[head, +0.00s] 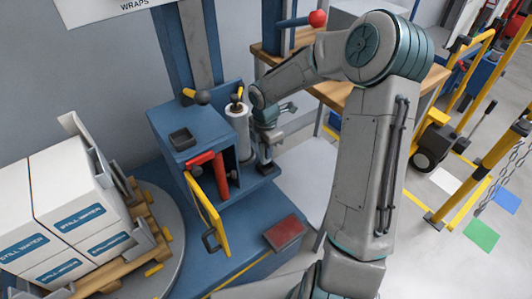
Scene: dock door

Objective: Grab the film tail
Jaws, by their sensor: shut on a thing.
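The pale film roll (237,125) stands upright in the blue wrapping carriage (195,130), beside its mast. My gripper (265,165) is low at the right side of the roll, close beside it. It is shut on the film tail, but the tail itself is too small and pale to make out between the fingers. My wrist and forearm come in from the upper right and cover part of the view behind the roll.
A yellow-framed gate (208,215) hangs open at the carriage front, near red rollers (220,175). Boxes marked STILL WATER (75,205) sit on a wooden pallet (140,235) on the round turntable (176,255) at left. A wooden bench (335,92) stands behind my arm.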

